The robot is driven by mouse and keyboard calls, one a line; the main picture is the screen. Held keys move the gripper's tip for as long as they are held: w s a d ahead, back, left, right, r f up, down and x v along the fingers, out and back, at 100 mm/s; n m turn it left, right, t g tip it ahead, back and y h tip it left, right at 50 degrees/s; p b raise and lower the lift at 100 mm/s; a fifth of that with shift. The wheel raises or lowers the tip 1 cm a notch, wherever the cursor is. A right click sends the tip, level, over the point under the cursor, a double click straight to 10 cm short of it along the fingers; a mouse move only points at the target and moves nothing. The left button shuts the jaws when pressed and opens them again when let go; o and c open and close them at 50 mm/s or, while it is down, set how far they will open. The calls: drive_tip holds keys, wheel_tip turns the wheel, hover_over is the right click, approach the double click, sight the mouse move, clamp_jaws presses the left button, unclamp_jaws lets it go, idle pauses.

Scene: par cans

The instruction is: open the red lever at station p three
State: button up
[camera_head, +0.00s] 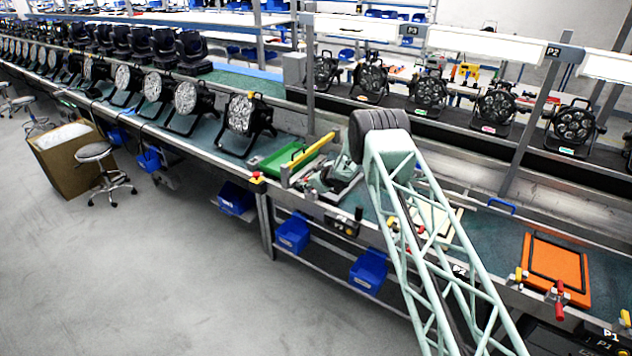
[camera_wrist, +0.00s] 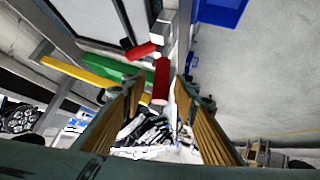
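In the wrist view, a red lever handle (camera_wrist: 161,80) stands straight ahead, seen between or just beyond the fingertips. A second, shorter red handle (camera_wrist: 140,50) lies up and to the left, close to a pale metal bracket. My gripper (camera_wrist: 160,92) is open, its two ribbed yellow-brown fingers on either side of the near red handle; I cannot tell whether they touch it. In the head view, a small red and yellow clamp (camera_head: 257,178) sits at the bench's front edge by the green board (camera_head: 295,155). There my gripper (camera_head: 325,180) is partly hidden by my arm.
An orange board (camera_head: 556,262) with red and yellow levers is at the right. Blue bins (camera_head: 292,233) hang under the bench. Stage lights (camera_head: 240,115) line the bench.

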drive_tip(key=v, duration=1.1)
idle(0.3)
idle(0.4)
